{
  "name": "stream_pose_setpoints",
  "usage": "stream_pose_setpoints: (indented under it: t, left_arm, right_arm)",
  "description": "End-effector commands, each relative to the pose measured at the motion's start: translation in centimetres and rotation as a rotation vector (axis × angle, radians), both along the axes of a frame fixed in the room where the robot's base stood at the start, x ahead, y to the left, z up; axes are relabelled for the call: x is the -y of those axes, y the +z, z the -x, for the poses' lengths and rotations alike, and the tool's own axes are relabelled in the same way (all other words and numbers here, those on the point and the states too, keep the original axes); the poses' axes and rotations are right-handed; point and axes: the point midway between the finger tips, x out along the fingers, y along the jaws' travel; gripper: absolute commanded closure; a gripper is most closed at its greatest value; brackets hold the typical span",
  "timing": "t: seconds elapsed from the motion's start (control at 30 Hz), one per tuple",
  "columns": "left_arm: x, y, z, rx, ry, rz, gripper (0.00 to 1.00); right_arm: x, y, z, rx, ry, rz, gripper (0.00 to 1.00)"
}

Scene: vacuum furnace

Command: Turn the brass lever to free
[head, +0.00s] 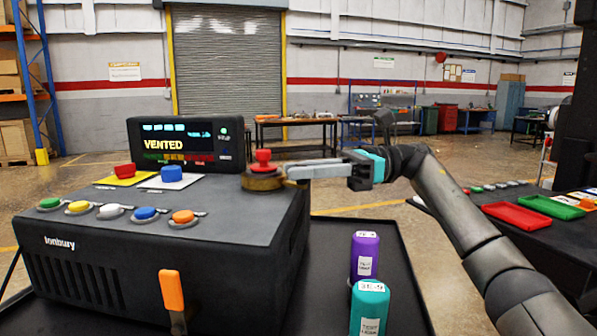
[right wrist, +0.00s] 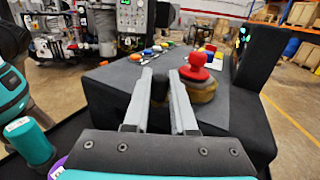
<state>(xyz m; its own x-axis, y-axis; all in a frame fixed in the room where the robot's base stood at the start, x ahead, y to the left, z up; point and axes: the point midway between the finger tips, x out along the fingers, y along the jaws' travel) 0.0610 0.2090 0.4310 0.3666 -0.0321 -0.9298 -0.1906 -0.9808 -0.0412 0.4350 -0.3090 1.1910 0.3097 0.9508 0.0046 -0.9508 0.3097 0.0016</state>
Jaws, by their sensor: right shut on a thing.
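The wrist view also shows the two grey fingers (right wrist: 161,76).
The machine's screen (head: 178,140) reads VENTED. Several coloured buttons (head: 144,214) line the front edge; red and blue ones sit behind. An orange handle (head: 171,290) is on the front face. Purple (head: 365,255) and teal (head: 369,308) cylinders stand on the black tray below my right arm.

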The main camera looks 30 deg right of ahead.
Motion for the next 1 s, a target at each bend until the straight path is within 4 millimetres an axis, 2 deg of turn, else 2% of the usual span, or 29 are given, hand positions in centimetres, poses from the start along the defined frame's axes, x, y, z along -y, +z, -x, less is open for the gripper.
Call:
stream_pose_setpoints:
  t: [0.03,0.23,0.27,0.37,0.6,0.73,1.0]
  left_arm:
    - [-0.5,-1.5,0.4,-0.047,-0.012,-0.023,0.50]
    - [-0.5,-1.5,0.4,-0.047,-0.013,-0.024,0.50]
    - [-0.5,-1.5,0.4,-0.047,-0.013,-0.024,0.50]
    - [-0.6,-1.5,0.2,-0.049,-0.012,-0.026,0.50]
    - [-0.6,-1.5,0.3,-0.050,-0.013,-0.026,0.50]
    - [-0.6,-1.4,0.3,-0.049,-0.013,-0.027,0.50]
    - [-0.6,-1.3,0.2,-0.058,-0.012,-0.028,0.50]
  right_arm:
    - [0.4,-0.4,0.2,0.005,-0.004,-0.002,1.00]
    - [0.4,-0.4,0.2,0.006,-0.005,-0.001,1.00]
    - [0.4,-0.4,0.2,0.006,-0.005,-0.001,0.74]
    - [0.4,-0.5,0.2,0.005,-0.005,-0.003,0.63]
    - [0.2,-0.6,0.1,0.003,-0.003,-0.001,0.63]
    - [0.9,-0.6,0.3,0.002,-0.005,-0.001,0.63]
    - [5.2,-0.5,1.8,0.004,-0.008,-0.006,0.63]
